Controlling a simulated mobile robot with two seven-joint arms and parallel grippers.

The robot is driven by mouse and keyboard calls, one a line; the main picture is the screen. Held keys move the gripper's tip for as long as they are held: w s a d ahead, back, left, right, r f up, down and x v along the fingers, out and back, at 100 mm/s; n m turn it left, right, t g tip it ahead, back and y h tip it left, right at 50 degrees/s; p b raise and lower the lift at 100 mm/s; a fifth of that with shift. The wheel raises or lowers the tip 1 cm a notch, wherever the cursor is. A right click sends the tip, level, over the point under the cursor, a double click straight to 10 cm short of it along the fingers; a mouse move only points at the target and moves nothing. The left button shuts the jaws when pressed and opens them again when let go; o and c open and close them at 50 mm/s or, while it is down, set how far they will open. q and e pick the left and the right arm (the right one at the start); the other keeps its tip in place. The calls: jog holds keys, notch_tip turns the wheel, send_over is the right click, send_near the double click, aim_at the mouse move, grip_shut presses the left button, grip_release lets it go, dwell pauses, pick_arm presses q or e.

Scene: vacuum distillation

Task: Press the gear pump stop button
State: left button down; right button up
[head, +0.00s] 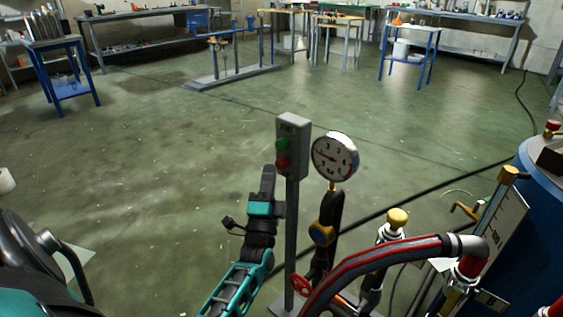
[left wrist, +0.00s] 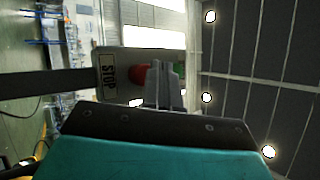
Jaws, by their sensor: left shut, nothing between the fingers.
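The grey button box (head: 295,130) stands on a thin post, with a green button (head: 282,146) above a red button (head: 282,162). My left gripper (head: 268,172) is shut and empty, pointing up just left of the box and close to the red button. In the left wrist view the box is turned sideways, with a "STOP" label (left wrist: 108,75) beside the red button (left wrist: 138,74). The shut fingers (left wrist: 162,70) overlap the red button's edge and partly hide the green button (left wrist: 181,70). I cannot tell whether they touch. My right gripper is not in view.
A pressure gauge (head: 334,157) stands just right of the box. A red-and-black hose (head: 390,255), a yellow-topped valve (head: 397,218) and a blue tank (head: 545,215) crowd the right. Open green floor lies left and behind.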

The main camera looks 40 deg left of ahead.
pick_arm(q)
jog(key=shift+s, duration=0.1)
jog(key=s+p, duration=0.1)
jog(key=s, duration=0.1)
jog(key=s+p, duration=0.1)
jog(key=s, duration=0.1)
jog(key=s+p, duration=0.1)
jog(key=shift+s+a+p, duration=0.25)
jog(key=shift+s+p, duration=0.05)
jog(key=shift+s, duration=0.1)
dwell(0.7)
